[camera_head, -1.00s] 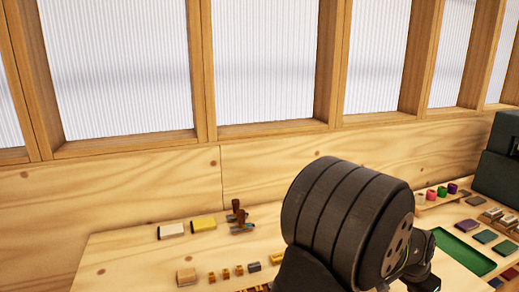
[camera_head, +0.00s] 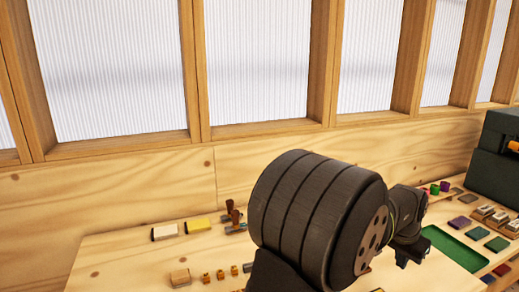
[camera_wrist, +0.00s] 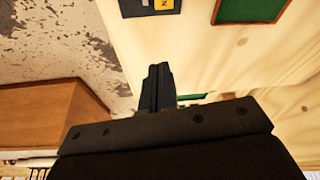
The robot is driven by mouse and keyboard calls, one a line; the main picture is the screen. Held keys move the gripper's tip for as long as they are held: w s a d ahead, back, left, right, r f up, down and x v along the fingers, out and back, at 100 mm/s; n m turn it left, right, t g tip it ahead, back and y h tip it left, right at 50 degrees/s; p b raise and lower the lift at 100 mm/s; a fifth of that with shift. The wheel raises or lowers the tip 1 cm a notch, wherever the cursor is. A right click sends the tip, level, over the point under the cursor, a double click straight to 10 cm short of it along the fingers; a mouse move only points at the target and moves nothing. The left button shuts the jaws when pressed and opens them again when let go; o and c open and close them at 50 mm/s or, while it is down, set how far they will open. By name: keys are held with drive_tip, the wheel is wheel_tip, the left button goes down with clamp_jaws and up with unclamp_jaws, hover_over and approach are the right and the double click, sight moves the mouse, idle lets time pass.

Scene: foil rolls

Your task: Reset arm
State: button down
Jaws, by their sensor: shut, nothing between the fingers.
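My gripper (camera_wrist: 158,88) shows in the wrist view with its dark fingers together and nothing between them. It is over the pale wooden table, near an edge beyond which a worn floor shows. In the head view my large dark arm joint fills the middle and my wrist is to its right, in front of the table. A green foil roll (camera_head: 434,189) and a purple one (camera_head: 444,187) stand at the back right of the table, partly hidden by my wrist.
A dark case (camera_head: 494,163) is at the far right. Small blocks and a yellow-topped piece (camera_head: 197,226) are at left.

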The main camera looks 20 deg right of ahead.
drive_tip(key=w+a+f+n+t, duration=0.1)
drive_tip(key=w+a+f+n, duration=0.1)
drive_tip(key=w+a, duration=0.6)
drive_tip(key=w+n, duration=0.1)
drive_tip(key=w, duration=0.3)
drive_tip(key=shift+w+a, duration=0.2)
drive_tip(key=shift+a, duration=0.2)
drive_tip(key=shift+s, duration=0.1)
drive_tip(key=s+d+m, duration=0.2)
drive_tip(key=s+d, duration=0.3)
drive_tip(key=s, duration=0.2)
drive_tip(key=s+d+m+g, duration=0.1)
drive_tip(key=s+d, duration=0.5)
drive_tip(key=s, duration=0.2)
drive_tip(key=shift+s+r+m, duration=0.25)
drive_tip(key=shift+s+m, duration=0.05)
drive_tip(key=shift+m, duration=0.1)
drive_tip(key=shift+d+r, duration=0.1)
